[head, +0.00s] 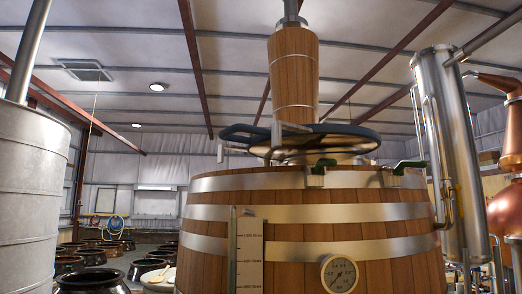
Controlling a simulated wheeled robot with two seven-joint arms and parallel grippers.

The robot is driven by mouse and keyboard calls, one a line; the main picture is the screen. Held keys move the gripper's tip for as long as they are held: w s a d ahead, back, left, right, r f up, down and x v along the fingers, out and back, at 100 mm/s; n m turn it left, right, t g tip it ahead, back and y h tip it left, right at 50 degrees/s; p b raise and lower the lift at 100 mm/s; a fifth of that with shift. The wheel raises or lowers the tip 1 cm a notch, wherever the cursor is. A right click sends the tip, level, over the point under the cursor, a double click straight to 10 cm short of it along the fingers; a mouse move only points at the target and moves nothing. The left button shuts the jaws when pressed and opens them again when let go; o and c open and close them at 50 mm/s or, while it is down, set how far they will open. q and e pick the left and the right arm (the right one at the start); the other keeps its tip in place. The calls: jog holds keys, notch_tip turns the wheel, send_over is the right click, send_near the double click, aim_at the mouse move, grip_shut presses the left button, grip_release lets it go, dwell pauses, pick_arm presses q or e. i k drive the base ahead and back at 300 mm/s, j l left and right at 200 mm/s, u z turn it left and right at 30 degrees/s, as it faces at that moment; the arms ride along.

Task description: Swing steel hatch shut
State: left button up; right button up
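A large wooden vat (300,222) with steel bands stands in the centre of the head view. Above its top is a round, dark-rimmed disc (335,136), which looks like the steel hatch, seen nearly edge-on from below. A dark curved bar (240,134) shows at its left. The vat's mouth is hidden by my low viewpoint, so I cannot tell how far the hatch stands open. Neither of my grippers is in view.
A wooden column (293,75) rises behind the disc. Green-handled fittings (410,165) sit on the vat's rim. A gauge (339,273) and a scale plate (249,255) are on its front. A metal tank (30,190) stands left, steel and copper columns (450,150) right, dark jars (92,281) lower left.

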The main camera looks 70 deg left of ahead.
aim_at(285, 139)
jog(key=u, duration=1.9)
